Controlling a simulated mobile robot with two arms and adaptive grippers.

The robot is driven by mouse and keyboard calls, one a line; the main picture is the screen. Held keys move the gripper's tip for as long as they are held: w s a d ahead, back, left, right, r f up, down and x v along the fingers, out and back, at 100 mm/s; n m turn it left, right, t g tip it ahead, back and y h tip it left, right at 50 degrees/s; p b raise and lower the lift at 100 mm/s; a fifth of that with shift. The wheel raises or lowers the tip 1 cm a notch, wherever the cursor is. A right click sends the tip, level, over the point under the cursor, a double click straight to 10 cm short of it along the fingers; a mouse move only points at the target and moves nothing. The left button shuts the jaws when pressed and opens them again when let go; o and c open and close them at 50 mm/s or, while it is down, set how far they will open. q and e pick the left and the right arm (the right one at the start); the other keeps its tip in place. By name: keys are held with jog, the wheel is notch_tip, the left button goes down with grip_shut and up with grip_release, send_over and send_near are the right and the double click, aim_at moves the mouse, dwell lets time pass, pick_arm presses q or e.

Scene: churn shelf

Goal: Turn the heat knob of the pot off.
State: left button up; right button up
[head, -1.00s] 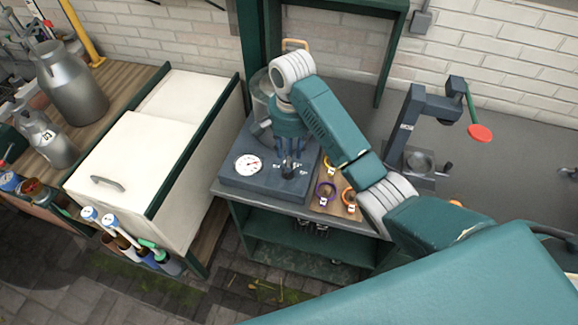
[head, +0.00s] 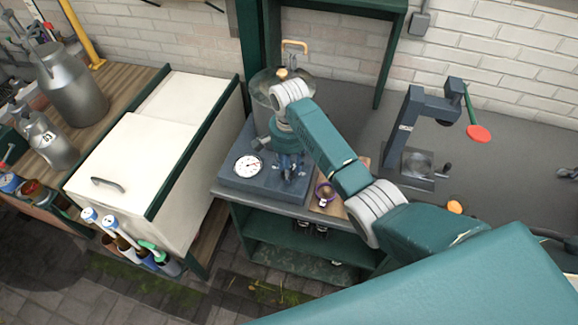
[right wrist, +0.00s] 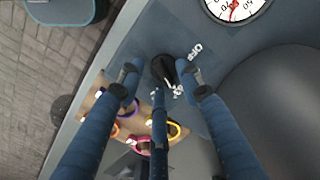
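The heat knob (right wrist: 164,68) is a small black knob on the slate-blue front of the pot's base (head: 232,182). White lettering that seems to read OFF stands beside it in the right wrist view. The pot (head: 262,90) is a clear vessel behind my arm, partly hidden. My right gripper (head: 289,168) points down over the base, and its fingers mostly hide the knob in the head view. In the right wrist view the gripper (right wrist: 164,85) has its fingers spread around the knob, with gaps on both sides; contact cannot be told. My left gripper is not in view.
A round dial gauge (head: 248,166) sits left of the knob. Coloured rings, one purple (head: 325,194), lie on a wooden board right of the base. A dark press with a red-ended lever (head: 479,134) stands further right. A white chest (head: 125,160) stands left.

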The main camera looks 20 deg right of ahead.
jog(key=shift+f, duration=0.2)
grip_shut()
jog(key=shift+w+n, duration=0.1)
jog(key=shift+n, duration=0.3)
jog(key=n, duration=0.3)
jog(key=shift+r+n, duration=0.1)
jog(key=shift+n, duration=0.3)
jog(key=n, duration=0.4)
jog(key=shift+w+d+n, duration=0.1)
jog(key=shift+w+n, duration=0.05)
jog(key=shift+n, duration=0.15)
jog(key=n, duration=0.4)
jog(key=shift+w, duration=0.15)
jog(key=n, duration=0.4)
jog(key=shift+w+n, duration=0.1)
jog(key=shift+n, duration=0.2)
